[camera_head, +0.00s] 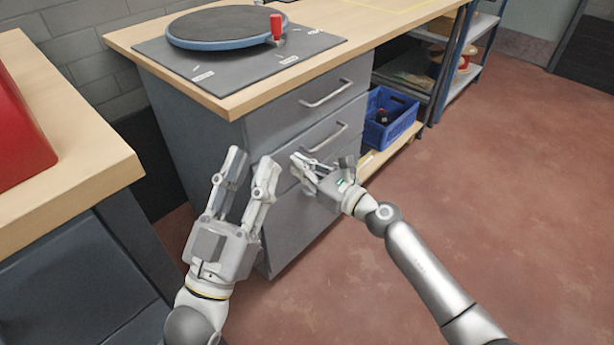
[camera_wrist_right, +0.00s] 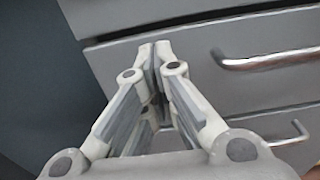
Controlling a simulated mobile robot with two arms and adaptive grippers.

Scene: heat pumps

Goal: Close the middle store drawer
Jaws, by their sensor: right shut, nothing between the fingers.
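The grey drawer unit under the wooden bench has a top drawer (camera_head: 300,108) with a bar handle and a middle drawer (camera_head: 300,145) with its own bar handle below it. In the right wrist view the drawer front (camera_wrist_right: 215,75) has a narrow dark gap along its upper edge; I cannot tell how far it stands out, if at all. My right gripper (camera_head: 297,162) is shut and empty, its tips at or close to the drawer front, left of the handle; contact is unclear. My left gripper (camera_head: 250,160) is open and empty in front of the unit's left corner.
A turntable (camera_head: 228,25) with a red-handled clamp stands on the bench top. A blue crate (camera_head: 388,118) sits on a low shelf right of the drawers. Another wooden bench (camera_head: 70,170) with a red object is at the left. The floor at the right is clear.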

